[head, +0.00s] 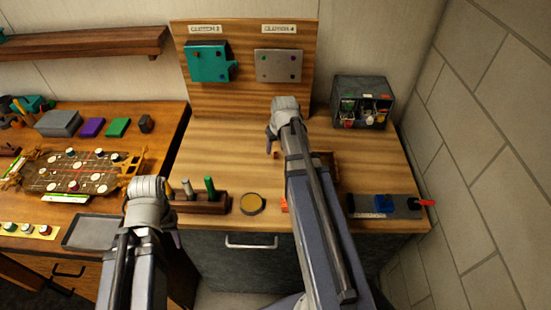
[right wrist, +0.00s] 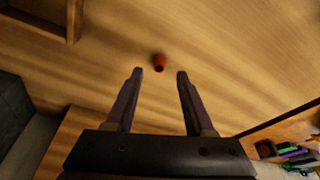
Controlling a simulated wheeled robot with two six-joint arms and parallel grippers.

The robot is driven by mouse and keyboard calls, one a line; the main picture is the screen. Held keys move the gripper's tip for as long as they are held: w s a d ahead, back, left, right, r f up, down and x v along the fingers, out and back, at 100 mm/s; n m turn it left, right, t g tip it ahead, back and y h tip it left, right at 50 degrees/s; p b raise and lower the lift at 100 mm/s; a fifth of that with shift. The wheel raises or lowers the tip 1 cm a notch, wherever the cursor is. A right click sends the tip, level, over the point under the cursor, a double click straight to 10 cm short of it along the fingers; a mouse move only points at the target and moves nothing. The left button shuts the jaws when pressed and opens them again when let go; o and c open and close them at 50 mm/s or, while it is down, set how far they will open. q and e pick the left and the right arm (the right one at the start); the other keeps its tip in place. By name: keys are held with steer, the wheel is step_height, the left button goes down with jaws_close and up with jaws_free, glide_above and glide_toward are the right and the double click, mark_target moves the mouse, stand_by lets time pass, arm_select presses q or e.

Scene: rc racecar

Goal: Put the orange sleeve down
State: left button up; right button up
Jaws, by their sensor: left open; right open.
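The orange sleeve (right wrist: 159,62) is a small red-orange cylinder on the wooden bench top in the right wrist view. It lies just beyond and between the fingertips of my right gripper (right wrist: 159,73), which is open with nothing held. In the head view my right gripper (head: 271,140) is over the middle of the bench, largely hidden by its own wrist. My left gripper (head: 175,236) is low at the front left, mostly hidden behind its wrist; it is open, and I see nothing in it.
A wooden rack (head: 202,203) with upright tools and a round yellow-topped disc (head: 253,204) sit at the bench's front edge. A grey fixture (head: 402,207) is front right, a parts organizer (head: 362,101) back right. A racecar chassis (head: 80,172) lies on the left table. Bench around the sleeve is clear.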

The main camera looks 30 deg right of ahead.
mark_target(276, 158)
steer(key=b+x, duration=0.2)
steer(key=x, duration=0.2)
steer(key=shift+s+b, duration=0.1)
steer(key=shift+b, duration=0.3)
steer(key=shift+r, duration=0.1)
steer(key=shift+c, duration=0.4)
jaws_close()
